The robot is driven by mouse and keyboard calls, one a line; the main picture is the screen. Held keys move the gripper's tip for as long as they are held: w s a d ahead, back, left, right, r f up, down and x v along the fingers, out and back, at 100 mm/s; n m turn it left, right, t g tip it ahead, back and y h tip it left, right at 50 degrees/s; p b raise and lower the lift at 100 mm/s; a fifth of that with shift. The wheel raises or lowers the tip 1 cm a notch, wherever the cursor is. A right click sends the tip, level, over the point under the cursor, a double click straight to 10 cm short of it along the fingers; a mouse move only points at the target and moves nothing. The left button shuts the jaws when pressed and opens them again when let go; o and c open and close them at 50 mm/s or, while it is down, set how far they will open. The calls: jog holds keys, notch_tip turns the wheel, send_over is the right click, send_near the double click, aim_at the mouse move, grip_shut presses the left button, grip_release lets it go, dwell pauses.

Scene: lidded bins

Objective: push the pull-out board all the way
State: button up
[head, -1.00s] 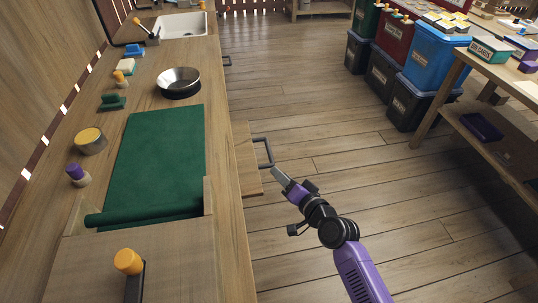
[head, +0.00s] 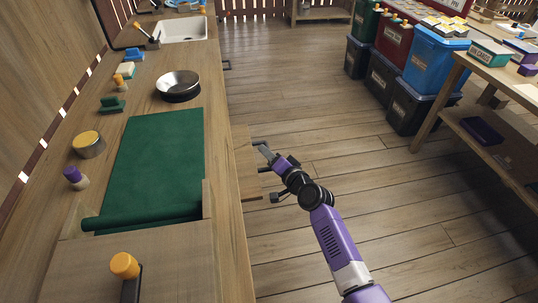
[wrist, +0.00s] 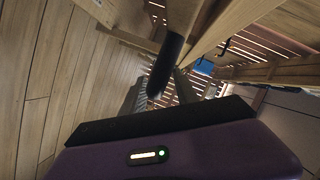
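The pull-out board (head: 243,158) is a light wooden panel at the right side of the counter, and a narrow strip of it sticks out in the head view. Its dark handle (head: 258,141) is on its outer edge. My gripper (head: 263,150) is right at the handle, touching or nearly touching it. In the wrist view a dark bar (wrist: 168,65), which looks like the handle, runs down in front of my gripper.
The wooden counter (head: 225,235) holds a green mat (head: 160,160), a metal bowl (head: 178,84) and stamps. Stacked bins (head: 430,65) and a table (head: 440,105) stand at the right. The floor between is clear.

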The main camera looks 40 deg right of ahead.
grip_shut()
jog(key=s+d+b, duration=0.7)
jog(key=s+d, duration=0.1)
jog(key=d, duration=0.3)
jog(key=shift+d+f, duration=0.25)
jog(key=shift+d, duration=0.1)
grip_release()
jog(key=shift+w+r, duration=0.1)
jog(key=shift+a+r, duration=0.1)
jog(key=shift+a, duration=0.05)
jog(key=v, duration=0.7)
jog(key=shift+s, duration=0.35)
